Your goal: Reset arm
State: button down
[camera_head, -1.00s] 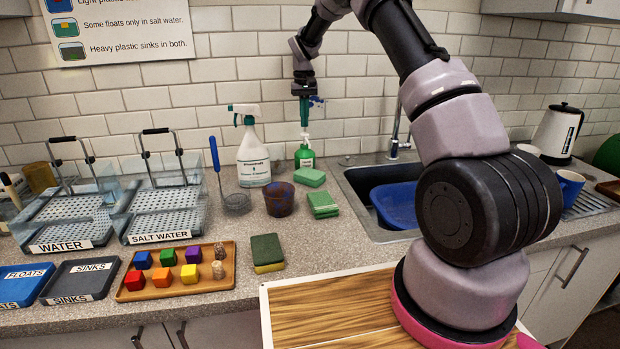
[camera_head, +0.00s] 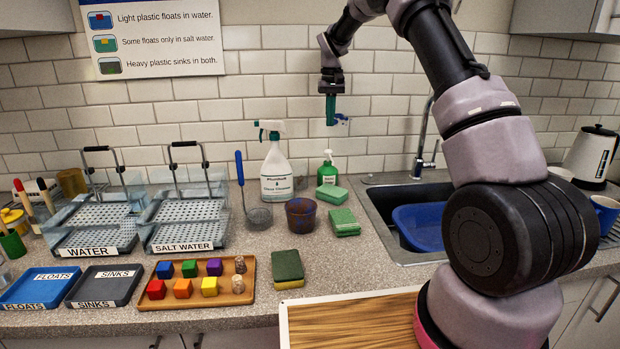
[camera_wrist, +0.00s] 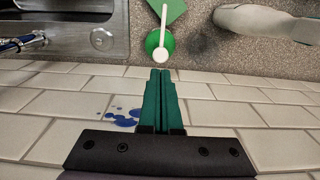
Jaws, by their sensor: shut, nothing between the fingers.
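My gripper (camera_head: 331,120) has green fingers and hangs pointing down in front of the tiled wall, above the green soap bottle (camera_head: 328,168). In the wrist view the two fingers (camera_wrist: 160,72) lie side by side, shut with nothing between them. The soap bottle's white pump and green body (camera_wrist: 157,42) show just beyond the fingertips there, apart from them. My arm rises from the right of the head view and bends over to the gripper.
A white spray bottle (camera_head: 276,172), brown tub (camera_head: 301,215) and sponges (camera_head: 343,221) stand near. The sink (camera_head: 385,229) with its tap (camera_head: 421,150) is to the right. Wire-handled water tanks (camera_head: 150,222) and a wooden tray (camera_head: 245,290) of coloured blocks are left. Blue splashes (camera_wrist: 122,118) mark the wall.

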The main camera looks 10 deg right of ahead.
jog(key=s+d+r+m+t+y, duration=0.1)
jog(key=s+d+r+m+t, duration=0.2)
jog(key=s+r, duration=1.7)
jog(key=s+d+f+t, duration=0.1)
jog(key=s+f+t, duration=0.1)
jog(key=s, duration=0.9)
jog(key=s+d+f+m+t, duration=0.1)
jog(key=s+t, duration=0.1)
jog(key=s, duration=1)
jog(key=shift+s+d+f+y, duration=0.2)
jog(key=shift+d+f+y, duration=0.1)
jog(key=shift+f+y, duration=0.1)
